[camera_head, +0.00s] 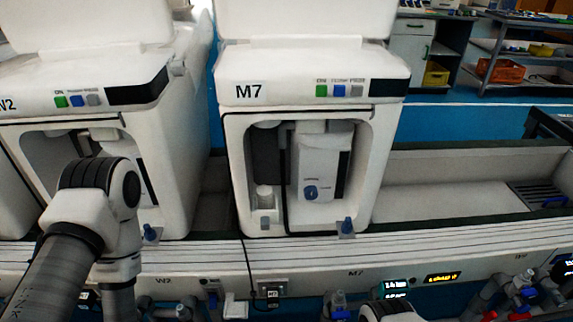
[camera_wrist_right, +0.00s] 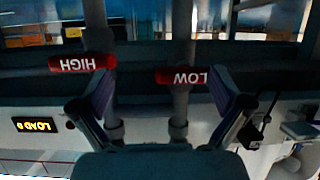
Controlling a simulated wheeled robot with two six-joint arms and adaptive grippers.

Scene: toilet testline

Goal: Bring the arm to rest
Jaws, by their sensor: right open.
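My left arm (camera_head: 95,205) comes in from the left of the head view, in front of the left machine. It bends at a dark-capped joint and runs down out of the frame; its gripper does not show. In the right wrist view my right gripper (camera_wrist_right: 162,108) is open, with its two fingers wide apart and nothing between them. Beyond it are red handles marked HIGH (camera_wrist_right: 82,63) and LOW (camera_wrist_right: 184,75), seen upside down. The handles look apart from the fingers. A white rounded part at the bottom of the head view may be my right arm.
Machine M7 (camera_head: 310,92) stands on the bench, with the left machine (camera_head: 80,98) beside it. An empty trough (camera_head: 460,205) lies to the right. Pipes and valves (camera_head: 515,295) line the front below the bench. Lit displays (camera_head: 443,278) sit on the bench front.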

